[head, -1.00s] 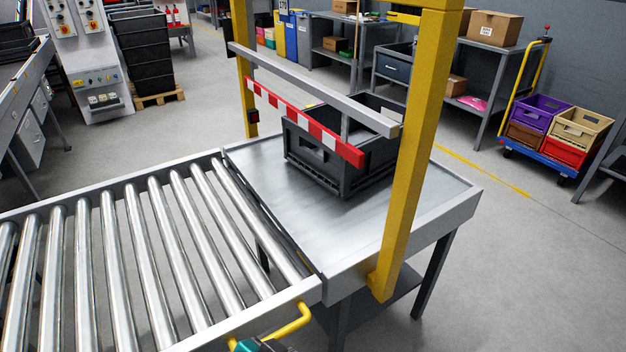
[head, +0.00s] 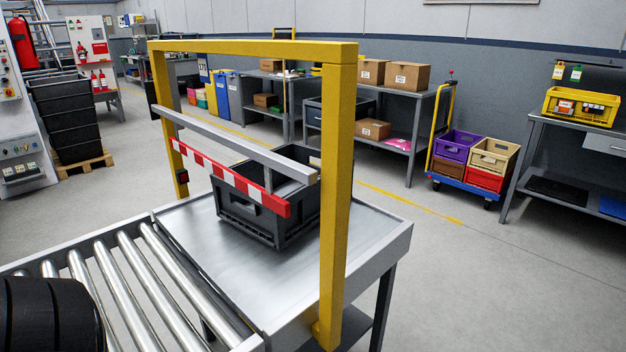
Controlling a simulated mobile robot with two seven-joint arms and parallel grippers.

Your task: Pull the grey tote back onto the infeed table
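The grey tote (head: 240,208), a dark open crate, stands upright on the flat metal-topped table (head: 240,262) beyond the roller conveyor (head: 160,285). A yellow gate frame (head: 338,190) stands over the table. Its red-and-white striped bar (head: 217,172) and a grey rail (head: 240,146) cross in front of the tote and hide part of its near side and rim. The tote's inside is mostly hidden. Neither of my grippers is in view. A black ribbed rounded shape fills the bottom left corner; I cannot tell what it is.
The right gate post stands at the table's near right edge. Open floor lies to the right. Behind are shelves with cardboard boxes (head: 408,76), a blue trolley (head: 462,183) with crates, and a bench with a yellow bin (head: 580,106). Stacked black crates (head: 66,118) stand at left.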

